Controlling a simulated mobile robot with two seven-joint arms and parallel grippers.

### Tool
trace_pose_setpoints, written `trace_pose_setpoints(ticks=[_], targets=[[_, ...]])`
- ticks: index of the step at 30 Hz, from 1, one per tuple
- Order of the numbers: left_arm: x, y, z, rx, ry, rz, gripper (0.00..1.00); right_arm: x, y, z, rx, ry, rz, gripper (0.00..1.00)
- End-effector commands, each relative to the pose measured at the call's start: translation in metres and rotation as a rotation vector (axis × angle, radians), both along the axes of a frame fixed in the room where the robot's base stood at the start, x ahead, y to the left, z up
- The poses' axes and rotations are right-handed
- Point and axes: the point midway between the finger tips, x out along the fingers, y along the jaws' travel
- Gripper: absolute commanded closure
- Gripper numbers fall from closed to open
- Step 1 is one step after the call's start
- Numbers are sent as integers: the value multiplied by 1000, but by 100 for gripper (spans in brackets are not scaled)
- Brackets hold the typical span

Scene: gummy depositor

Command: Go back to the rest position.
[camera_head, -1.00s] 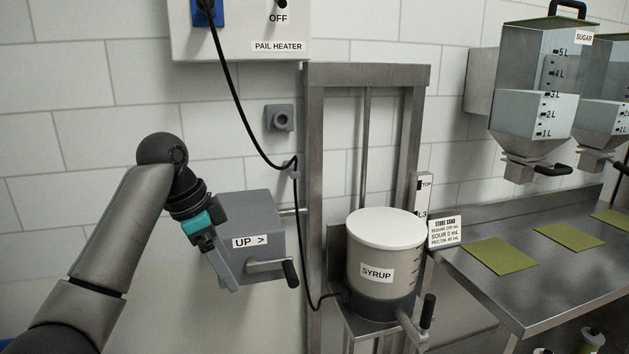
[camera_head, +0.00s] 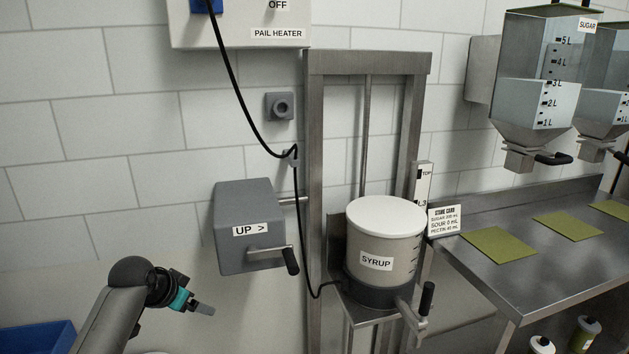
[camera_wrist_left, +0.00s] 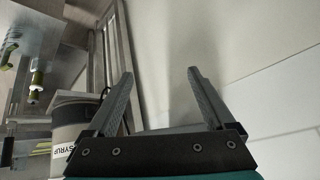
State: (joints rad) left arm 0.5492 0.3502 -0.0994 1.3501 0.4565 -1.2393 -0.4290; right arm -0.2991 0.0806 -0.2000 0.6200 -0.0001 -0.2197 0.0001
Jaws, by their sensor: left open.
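My left arm comes in at the lower left of the head view. Its gripper (camera_head: 203,308) is low, below the grey crank box (camera_head: 248,222) marked UP, and apart from it. In the left wrist view the two fingers of the left gripper (camera_wrist_left: 160,95) stand wide apart with nothing between them. My right gripper is not in view.
The syrup pail (camera_head: 383,245) stands on a lift in a steel frame (camera_head: 314,150), with a crank handle (camera_head: 425,303) in front. A steel bench (camera_head: 500,285) with green mats lies at the right. A blue bin (camera_head: 40,339) is at the lower left.

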Motion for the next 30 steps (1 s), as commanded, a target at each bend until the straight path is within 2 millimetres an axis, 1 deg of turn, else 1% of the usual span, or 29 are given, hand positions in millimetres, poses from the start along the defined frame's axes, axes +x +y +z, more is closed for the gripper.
trace_pose_setpoints(ticks=[1, 3, 5, 8, 9, 13, 15, 17, 18, 19, 20, 21, 23, 24, 26, 27, 29, 30], targets=[[14, 8, 11, 11, -83, 44, 12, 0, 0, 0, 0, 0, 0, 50], [33, 18, 29, 25, -208, 102, 12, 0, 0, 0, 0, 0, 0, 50], [47, 26, 48, 32, -318, 142, 12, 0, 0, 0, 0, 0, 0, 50], [66, 36, 82, 40, -504, 189, 12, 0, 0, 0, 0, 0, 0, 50], [72, 38, 96, 40, -577, 200, 12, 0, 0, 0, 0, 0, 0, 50], [83, 40, 143, 34, -810, 208, 12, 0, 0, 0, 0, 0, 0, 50], [85, 37, 168, 24, -930, 194, 12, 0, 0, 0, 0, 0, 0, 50], [84, 33, 189, 14, -1030, 172, 12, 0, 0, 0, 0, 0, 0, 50], [81, 30, 159, 8, -984, 173, 12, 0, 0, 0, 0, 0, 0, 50], [78, 29, 132, 6, -935, 178, 12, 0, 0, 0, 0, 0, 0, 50], [74, 27, 110, 5, -895, 181, 12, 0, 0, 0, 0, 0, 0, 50], [68, 25, 81, 3, -844, 184, 12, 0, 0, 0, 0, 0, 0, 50], [57, 22, 39, 1, -769, 190, 12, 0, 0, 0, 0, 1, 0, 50], [47, 20, 10, 0, -717, 193, 12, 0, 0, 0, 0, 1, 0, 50], [30, 16, -33, -1, -640, 198, 12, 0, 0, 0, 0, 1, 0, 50], [17, 14, -61, -2, -586, 201, 12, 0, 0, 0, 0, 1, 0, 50], [-5, 9, -101, -4, -510, 204, 12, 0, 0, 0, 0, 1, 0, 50], [-22, 6, -127, -3, -458, 206, 12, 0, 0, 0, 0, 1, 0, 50]])
